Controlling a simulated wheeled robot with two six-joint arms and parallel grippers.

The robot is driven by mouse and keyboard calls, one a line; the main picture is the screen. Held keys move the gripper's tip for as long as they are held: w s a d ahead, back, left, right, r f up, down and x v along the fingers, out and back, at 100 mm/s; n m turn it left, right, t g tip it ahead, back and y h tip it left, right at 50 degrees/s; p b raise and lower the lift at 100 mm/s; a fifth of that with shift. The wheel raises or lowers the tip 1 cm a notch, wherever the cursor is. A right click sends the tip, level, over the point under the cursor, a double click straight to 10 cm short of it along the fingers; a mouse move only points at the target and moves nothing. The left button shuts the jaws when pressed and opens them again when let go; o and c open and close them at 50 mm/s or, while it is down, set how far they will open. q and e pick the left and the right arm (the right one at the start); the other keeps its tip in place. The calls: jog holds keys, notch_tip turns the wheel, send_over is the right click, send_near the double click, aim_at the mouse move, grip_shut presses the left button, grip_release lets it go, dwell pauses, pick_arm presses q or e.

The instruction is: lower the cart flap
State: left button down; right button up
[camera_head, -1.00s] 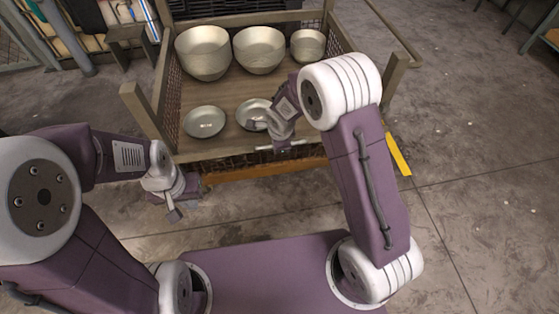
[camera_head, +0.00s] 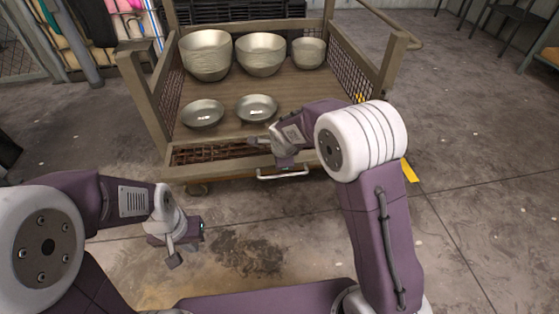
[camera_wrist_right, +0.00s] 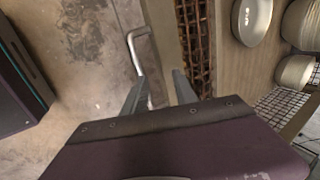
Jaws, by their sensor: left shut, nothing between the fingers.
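The cart flap (camera_head: 215,156) is the low mesh panel with wooden rails at the cart's front. Mesh shows between the deck and its outer rail, so it appears tipped outward; its exact angle is unclear. A metal bar handle (camera_head: 283,175) is on the outer rail. It also shows in the right wrist view (camera_wrist_right: 134,48). My right gripper (camera_wrist_right: 160,88) is open beside the handle and outer rail, one finger on each side of the rail edge; contact is unclear. My left gripper (camera_head: 174,259) is shut and empty, low over the floor, apart from the cart.
Stacked bowls (camera_head: 207,55) stand at the back of the cart deck (camera_head: 230,95), with two shallow bowls (camera_head: 256,107) nearer the flap. Tall corner posts (camera_head: 140,90) flank the front. A yellow floor strip (camera_head: 410,170) lies to the right. Floor in front is open.

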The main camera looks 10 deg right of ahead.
jog(key=p+v, duration=0.3)
jog(key=v, duration=0.6)
jog(key=shift+r, duration=0.1)
